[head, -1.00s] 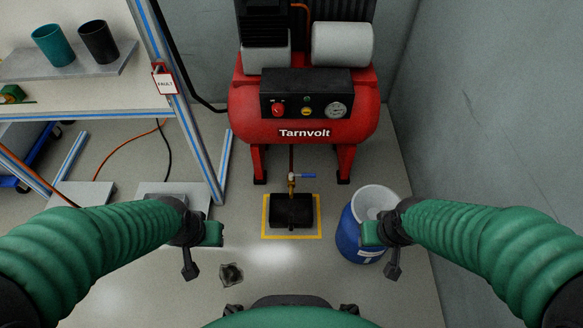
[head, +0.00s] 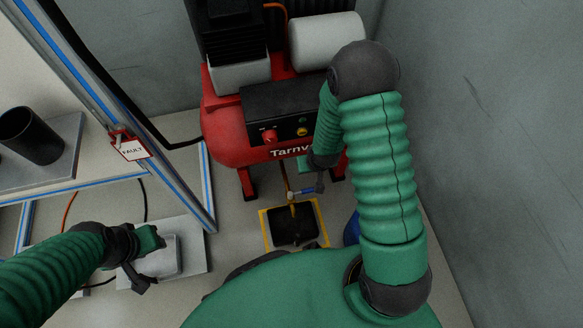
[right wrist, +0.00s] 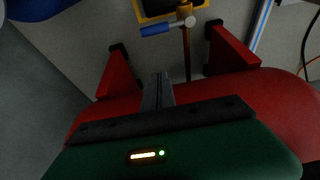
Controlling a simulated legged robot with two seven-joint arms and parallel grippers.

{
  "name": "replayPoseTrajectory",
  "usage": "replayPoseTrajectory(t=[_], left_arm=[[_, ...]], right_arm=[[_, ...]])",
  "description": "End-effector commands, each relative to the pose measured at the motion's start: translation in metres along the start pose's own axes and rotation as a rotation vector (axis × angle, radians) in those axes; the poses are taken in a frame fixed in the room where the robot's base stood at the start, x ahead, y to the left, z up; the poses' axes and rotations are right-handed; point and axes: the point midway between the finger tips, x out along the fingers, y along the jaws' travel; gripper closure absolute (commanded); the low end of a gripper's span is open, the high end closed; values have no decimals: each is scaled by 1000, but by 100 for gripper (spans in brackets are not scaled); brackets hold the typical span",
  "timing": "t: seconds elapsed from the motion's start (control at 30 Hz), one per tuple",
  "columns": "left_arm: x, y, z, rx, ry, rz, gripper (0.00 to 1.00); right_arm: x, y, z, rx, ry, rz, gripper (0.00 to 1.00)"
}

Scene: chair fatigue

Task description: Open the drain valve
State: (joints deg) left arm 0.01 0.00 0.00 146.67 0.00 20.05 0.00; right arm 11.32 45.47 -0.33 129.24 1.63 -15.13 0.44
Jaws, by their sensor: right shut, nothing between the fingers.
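The drain valve (head: 292,196), with a blue lever handle (head: 304,190), sits on the brass pipe under the red compressor (head: 228,130). In the right wrist view the blue handle (right wrist: 155,29) lies sideways from the valve body (right wrist: 187,21), near the top.
A black pan (head: 294,226) stands in a yellow floor outline below the valve. A blue drum (head: 351,230) is mostly hidden behind my right arm. The compressor's red legs (right wrist: 115,74) flank the pipe. A shelving frame with a FAULT tag (head: 131,148) stands left.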

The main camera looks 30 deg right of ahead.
Motion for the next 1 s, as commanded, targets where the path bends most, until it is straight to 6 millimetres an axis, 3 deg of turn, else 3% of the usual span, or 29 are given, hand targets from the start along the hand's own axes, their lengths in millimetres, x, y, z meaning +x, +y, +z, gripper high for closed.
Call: replayPoseTrajectory(t=[0.37, 0.57, 0.9, 1.0], left_arm=[[5, 0, 1, 0, 0, 0, 64], [24, 0, 6, 0, 0, 0, 64], [72, 0, 17, 0, 0, 0, 64], [81, 0, 19, 0, -1, 0, 64]], right_arm=[[7, -1, 0, -1, -2, 1, 100], [38, -1, 2, -2, -3, 1, 100], [113, -1, 3, -2, -2, 0, 100], [103, -1, 25, -2, -3, 0, 100]])
